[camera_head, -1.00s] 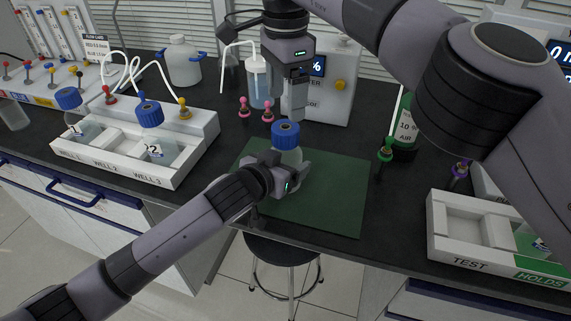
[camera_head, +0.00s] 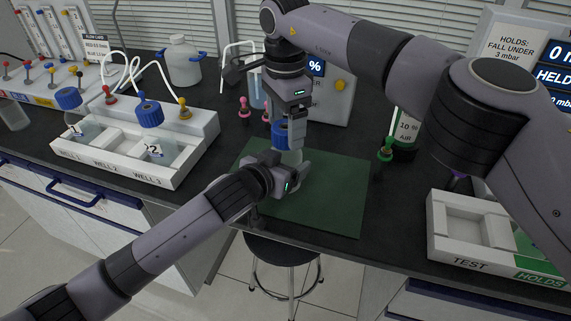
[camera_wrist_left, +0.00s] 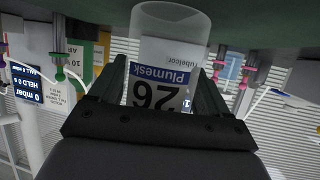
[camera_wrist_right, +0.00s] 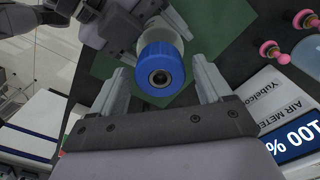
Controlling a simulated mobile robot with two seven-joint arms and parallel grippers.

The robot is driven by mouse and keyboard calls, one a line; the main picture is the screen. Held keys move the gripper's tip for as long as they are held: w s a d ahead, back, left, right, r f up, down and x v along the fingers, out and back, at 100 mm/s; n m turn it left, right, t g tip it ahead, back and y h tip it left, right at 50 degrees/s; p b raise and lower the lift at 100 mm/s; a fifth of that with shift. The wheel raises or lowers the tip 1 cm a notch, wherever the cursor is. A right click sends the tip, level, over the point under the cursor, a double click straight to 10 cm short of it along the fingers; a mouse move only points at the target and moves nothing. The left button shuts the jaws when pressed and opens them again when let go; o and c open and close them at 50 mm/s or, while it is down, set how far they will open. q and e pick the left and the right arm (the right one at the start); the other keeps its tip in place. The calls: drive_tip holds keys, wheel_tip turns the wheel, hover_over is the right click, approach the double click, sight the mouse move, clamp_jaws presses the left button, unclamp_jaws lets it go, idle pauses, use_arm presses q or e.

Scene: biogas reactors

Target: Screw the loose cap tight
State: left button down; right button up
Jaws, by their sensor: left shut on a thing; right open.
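A clear bottle with a blue cap (camera_head: 280,134) stands upright on the green mat (camera_head: 335,200). My left gripper (camera_head: 287,176) is shut on the bottle (camera_wrist_left: 165,60) around its body, whose label reads "26" and "Plumesk" in the left wrist view. My right gripper (camera_wrist_right: 160,85) is open above the bottle, pointing down. In the right wrist view the blue cap (camera_wrist_right: 160,70) lies between its two fingers, with gaps on both sides. Whether the fingertips are level with the cap cannot be told.
A white rack (camera_head: 118,165) with two blue-capped bottles stands left. A white test tray (camera_head: 465,252) is at right. An air meter (camera_head: 335,90) and pink-tipped fittings (camera_head: 244,108) stand behind the mat. The mat's right part is clear.

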drive_tip(key=shift+f, duration=0.7)
drive_tip(key=c, duration=1.1)
drive_tip(key=shift+o, duration=0.2)
drive_tip(key=shift+m, duration=1.6)
